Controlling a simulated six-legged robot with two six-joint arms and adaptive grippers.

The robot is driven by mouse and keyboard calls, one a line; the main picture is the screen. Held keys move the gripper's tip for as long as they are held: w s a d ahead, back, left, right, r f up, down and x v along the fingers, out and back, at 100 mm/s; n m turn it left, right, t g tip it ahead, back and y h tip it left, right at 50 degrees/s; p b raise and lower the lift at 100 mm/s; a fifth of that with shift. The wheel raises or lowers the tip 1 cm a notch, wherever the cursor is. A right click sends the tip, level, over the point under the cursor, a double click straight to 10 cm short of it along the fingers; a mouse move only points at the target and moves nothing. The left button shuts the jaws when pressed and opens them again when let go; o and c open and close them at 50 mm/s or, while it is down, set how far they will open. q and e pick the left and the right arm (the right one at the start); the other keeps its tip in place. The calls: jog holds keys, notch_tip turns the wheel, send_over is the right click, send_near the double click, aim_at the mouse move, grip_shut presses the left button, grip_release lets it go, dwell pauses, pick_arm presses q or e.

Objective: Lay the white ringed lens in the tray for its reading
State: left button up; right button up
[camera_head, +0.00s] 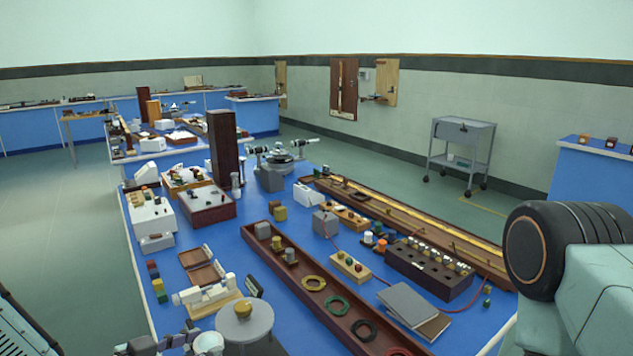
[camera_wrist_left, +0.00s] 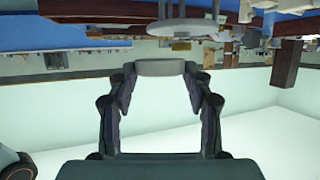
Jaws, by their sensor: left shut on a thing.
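My left gripper (camera_head: 178,341) is at the bottom left of the head view, low at the near edge of the blue bench. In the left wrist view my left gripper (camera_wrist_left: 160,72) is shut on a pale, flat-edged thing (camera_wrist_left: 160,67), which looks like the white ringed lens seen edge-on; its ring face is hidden. A long dark red wooden tray (camera_head: 262,258) runs along the bench to the right of this gripper. My right gripper is out of view.
A round grey plate on a stand (camera_head: 244,320) stands between my left gripper and the wooden tray. A white instrument (camera_head: 207,293) is behind the gripper. Grey books (camera_head: 411,304) and a dark block with several knobs (camera_head: 428,270) lie right of the tray.

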pick_arm(q)
jog(key=s+d+f+m+g+h+b, duration=0.3)
jog(key=s+f+b, duration=0.4)
jog(key=b, duration=0.5)
jog(key=shift+s+d+m, duration=0.5)
jog(key=shift+s+d, duration=0.3)
jog(key=shift+d, duration=0.05)
